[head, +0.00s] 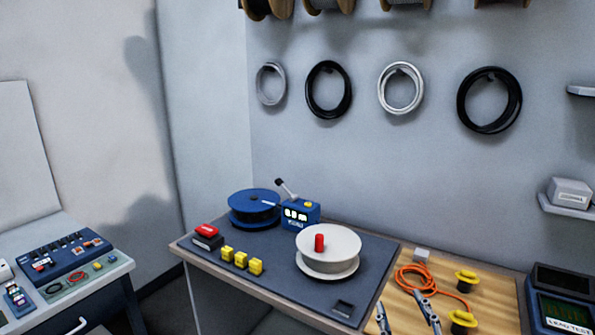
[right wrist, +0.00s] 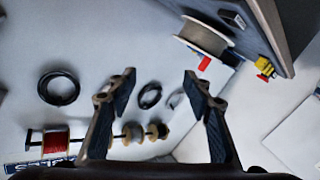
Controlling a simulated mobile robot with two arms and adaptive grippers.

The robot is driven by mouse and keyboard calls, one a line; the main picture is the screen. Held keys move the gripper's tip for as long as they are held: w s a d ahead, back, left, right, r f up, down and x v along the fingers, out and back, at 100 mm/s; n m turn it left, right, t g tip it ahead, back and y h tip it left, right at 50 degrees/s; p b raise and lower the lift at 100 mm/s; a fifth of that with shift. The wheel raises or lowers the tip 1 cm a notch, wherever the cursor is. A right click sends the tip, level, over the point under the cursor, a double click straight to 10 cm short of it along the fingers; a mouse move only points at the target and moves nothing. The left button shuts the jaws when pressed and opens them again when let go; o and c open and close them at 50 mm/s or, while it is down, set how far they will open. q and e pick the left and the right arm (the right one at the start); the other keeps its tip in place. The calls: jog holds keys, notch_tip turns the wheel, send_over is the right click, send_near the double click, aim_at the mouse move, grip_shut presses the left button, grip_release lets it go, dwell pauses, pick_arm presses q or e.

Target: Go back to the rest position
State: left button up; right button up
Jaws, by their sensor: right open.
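My right gripper (head: 401,303) shows at the bottom of the head view, in front of the wooden bench part. Its two fingers are apart with nothing between them. In the right wrist view the same gripper (right wrist: 160,76) is open and empty, its fingers spread toward the wall. The white spool (head: 328,248) with a red peg (head: 319,243) stands on the dark mat, left of the gripper and apart from it. My left gripper is in neither view.
An orange cable (head: 411,281) and yellow spools (head: 465,280) lie near the right gripper. A blue spool (head: 254,208), a blue meter (head: 300,215) and yellow blocks (head: 241,260) stand on the mat (head: 275,243). A side bench (head: 110,268) is at left. Cable coils (head: 328,90) hang on the wall.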

jog(key=s+d+f+m+g+h, duration=0.1)
jog(key=s+f+g, duration=0.2)
jog(key=f, duration=0.3)
jog(key=s+d+f+m+g, duration=0.1)
jog(key=s+d+f+g, duration=0.15)
jog(key=f, duration=0.35)
jog(key=s+a+f+g+y, duration=0.15)
jog(key=s+f+g, duration=0.25)
jog(key=s+f, duration=0.5)
jog(key=s+a+f+g, duration=0.2)
jog(key=s+f+g, duration=0.3)
jog(key=s, duration=0.9)
notch_tip(320, 180, down, 25)
jog(key=s+d+f+g, duration=0.2)
jog(key=s+d+f, duration=0.1)
jog(key=s+f, duration=1.4)
jog(key=shift+s+d+f, duration=0.15)
jog(key=shift+s+f, duration=0.15)
jog(key=shift+s, duration=0.25)
